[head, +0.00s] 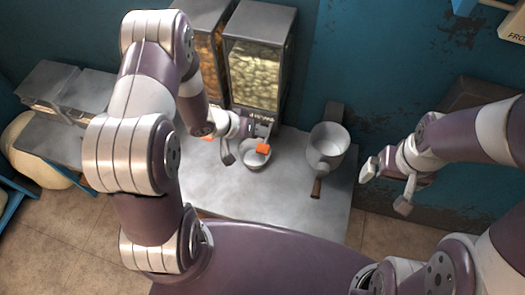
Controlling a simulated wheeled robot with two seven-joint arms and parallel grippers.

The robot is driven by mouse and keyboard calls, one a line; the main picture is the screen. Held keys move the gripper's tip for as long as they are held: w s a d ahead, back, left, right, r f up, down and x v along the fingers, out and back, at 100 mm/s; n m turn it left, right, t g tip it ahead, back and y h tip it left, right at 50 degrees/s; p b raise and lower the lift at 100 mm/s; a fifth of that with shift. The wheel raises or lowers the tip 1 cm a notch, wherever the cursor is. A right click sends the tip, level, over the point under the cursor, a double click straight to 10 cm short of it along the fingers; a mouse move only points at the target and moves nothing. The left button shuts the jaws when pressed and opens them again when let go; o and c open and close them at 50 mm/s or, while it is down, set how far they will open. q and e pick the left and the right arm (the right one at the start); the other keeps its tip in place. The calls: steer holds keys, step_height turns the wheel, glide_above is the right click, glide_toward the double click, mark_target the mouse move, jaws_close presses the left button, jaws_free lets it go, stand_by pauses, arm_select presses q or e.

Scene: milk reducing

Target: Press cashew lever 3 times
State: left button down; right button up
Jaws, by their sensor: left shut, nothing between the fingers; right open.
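The dispenser with pale, cashew-like pieces (254,72) stands at the back of the counter. An orange lever (262,149) shows at its lower front. A small white bowl (256,161) sits below that lever. My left gripper (230,152) is shut and empty, just left of the lever and bowl. I cannot tell whether it touches the lever, and the arm hides part of the dispenser's base. My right gripper (386,188) is open and empty, to the right of the counter.
A second dispenser with orange-brown contents (209,55) stands to the left, partly behind my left arm, with its own orange lever (207,137). A pot with a wooden handle (329,143) stands on the metal counter (225,185). The counter's front is clear.

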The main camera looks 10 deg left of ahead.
arm_select(q)
steer(key=b, duration=0.4)
glide_above(263, 148)
steer(key=f, duration=0.3)
steer(key=a+f, duration=0.1)
steer(key=f, duration=0.1)
steer(key=shift+s, duration=0.3)
steer(key=shift+f, duration=0.35)
arm_select(e)
step_height(263, 148, down, 5)
steer(key=shift+f, duration=0.15)
stand_by(0.5)
arm_select(q)
steer(key=shift+f, duration=0.4)
steer(key=shift+f+b, duration=0.7)
steer(key=shift+f, duration=0.55)
arm_select(e)
steer(key=shift+f, duration=0.65)
stand_by(0.3)
arm_select(q)
steer(key=shift+r+p, duration=1.7)
steer(key=shift+p, duration=0.3)
arm_select(e)
steer(key=shift+r, duration=1.95)
arm_select(q)
steer(key=shift+r, duration=0.1)
arm_select(e)
steer(key=shift+r, duration=0.1)
